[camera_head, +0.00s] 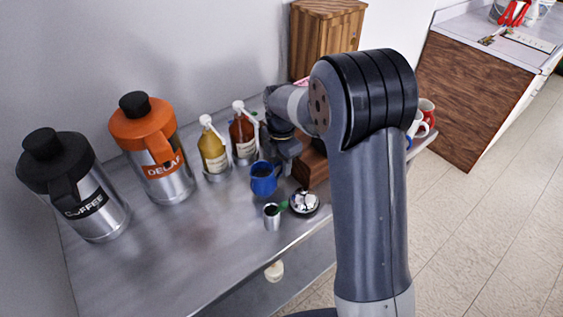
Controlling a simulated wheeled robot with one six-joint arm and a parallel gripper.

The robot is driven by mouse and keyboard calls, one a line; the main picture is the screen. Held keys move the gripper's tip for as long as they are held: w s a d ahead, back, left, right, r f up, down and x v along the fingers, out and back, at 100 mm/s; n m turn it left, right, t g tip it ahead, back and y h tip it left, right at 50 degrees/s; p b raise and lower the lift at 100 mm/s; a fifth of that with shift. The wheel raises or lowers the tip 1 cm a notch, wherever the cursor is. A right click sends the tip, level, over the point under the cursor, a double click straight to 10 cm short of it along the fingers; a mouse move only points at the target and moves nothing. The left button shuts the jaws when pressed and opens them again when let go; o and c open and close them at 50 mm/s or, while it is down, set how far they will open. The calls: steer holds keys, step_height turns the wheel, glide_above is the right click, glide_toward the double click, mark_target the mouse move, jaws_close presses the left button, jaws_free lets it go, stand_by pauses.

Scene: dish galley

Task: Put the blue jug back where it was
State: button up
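The blue jug (263,182) stands upright on the metal counter (205,238), with dark contents or a dark inside showing at its mouth. My gripper (287,163) points down just to the right of and behind the jug, close to its side. I cannot tell whether it touches the jug. The fingertips are small and dark here, so I cannot tell whether they are open or shut. My arm hides the counter to the right of the gripper.
Two syrup bottles (213,152) (243,137) stand behind the jug. A small metal cup (272,217) and a round metal item (304,202) stand in front. Orange decaf (165,170) and black coffee (85,205) dispensers stand left. A wooden box (310,167) is right. The front-left counter is clear.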

step_height(320, 180, up, 12)
steer(key=shift+r+b, duration=0.2)
steer(key=shift+b, duration=0.2)
stand_by(2.0)
